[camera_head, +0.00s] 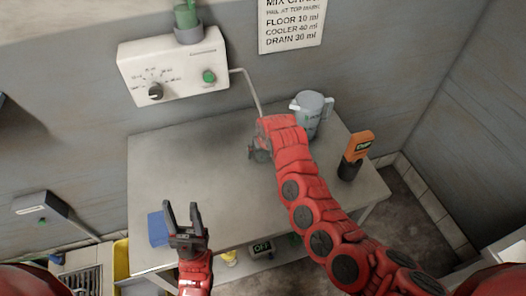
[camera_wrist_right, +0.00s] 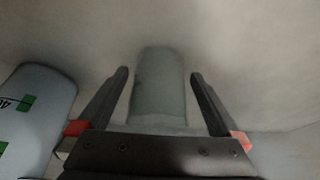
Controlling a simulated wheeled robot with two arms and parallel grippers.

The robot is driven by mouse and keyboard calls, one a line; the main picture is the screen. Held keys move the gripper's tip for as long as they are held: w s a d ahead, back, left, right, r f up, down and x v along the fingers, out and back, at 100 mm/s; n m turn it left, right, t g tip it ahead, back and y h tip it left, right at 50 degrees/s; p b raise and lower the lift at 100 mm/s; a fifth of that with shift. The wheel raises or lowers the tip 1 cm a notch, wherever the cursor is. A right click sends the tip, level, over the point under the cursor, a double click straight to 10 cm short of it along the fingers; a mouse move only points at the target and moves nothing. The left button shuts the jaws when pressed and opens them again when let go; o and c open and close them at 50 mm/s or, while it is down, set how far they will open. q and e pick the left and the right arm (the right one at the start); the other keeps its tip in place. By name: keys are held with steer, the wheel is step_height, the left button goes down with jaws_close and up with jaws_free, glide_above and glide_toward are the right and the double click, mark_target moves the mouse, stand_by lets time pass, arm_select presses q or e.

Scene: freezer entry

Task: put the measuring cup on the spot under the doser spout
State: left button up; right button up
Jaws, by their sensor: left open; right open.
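A plain grey, see-through-looking cylinder (camera_wrist_right: 158,90) stands between the parted fingers of my right gripper (camera_wrist_right: 160,80) in the right wrist view; it looks like the measuring cup, but I cannot tell for sure. Contact with the fingers is not clear. In the head view my right gripper (camera_head: 260,154) is low over the table, and it and the arm hide what is there. The doser (camera_head: 173,70) is on the wall, and its thin spout tube (camera_head: 250,92) comes down behind this gripper. The spot is not visible. My left gripper (camera_head: 184,220) is open and empty over the table's front.
A pale jug (camera_head: 311,112) stands at the back right; a pale container with green marks (camera_wrist_right: 35,110) is left of the right gripper. A blue cloth (camera_head: 157,229) lies front left. The table's left middle is clear.

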steer(key=p+v, duration=1.1)
steer(key=v, duration=0.1)
steer(key=shift+p, duration=0.4)
steer(key=shift+s, duration=0.15)
